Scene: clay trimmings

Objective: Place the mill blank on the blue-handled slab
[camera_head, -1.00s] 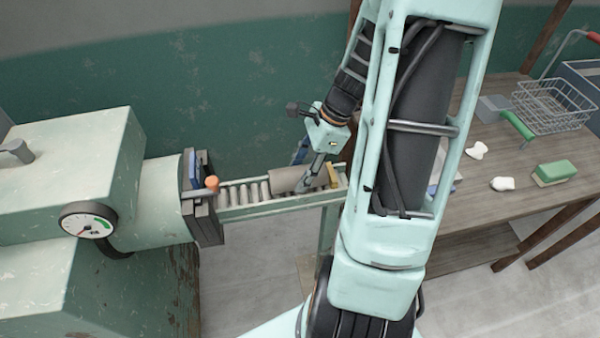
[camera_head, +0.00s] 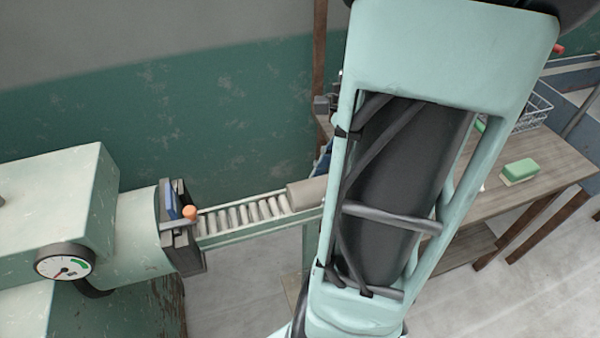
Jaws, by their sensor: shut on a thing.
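The blue-handled slab cannot be made out; the arm covers the left part of the wooden table (camera_head: 545,185). A small blue piece (camera_head: 322,160) shows at the arm's left edge, and I cannot tell what it is.
The green mill (camera_head: 60,200) with a dial gauge (camera_head: 64,262) and orange knob (camera_head: 190,213) stands at left. The roller track (camera_head: 240,217) runs right from it, its left rollers bare. On the table are a green block (camera_head: 520,170) and a wire basket (camera_head: 533,105).

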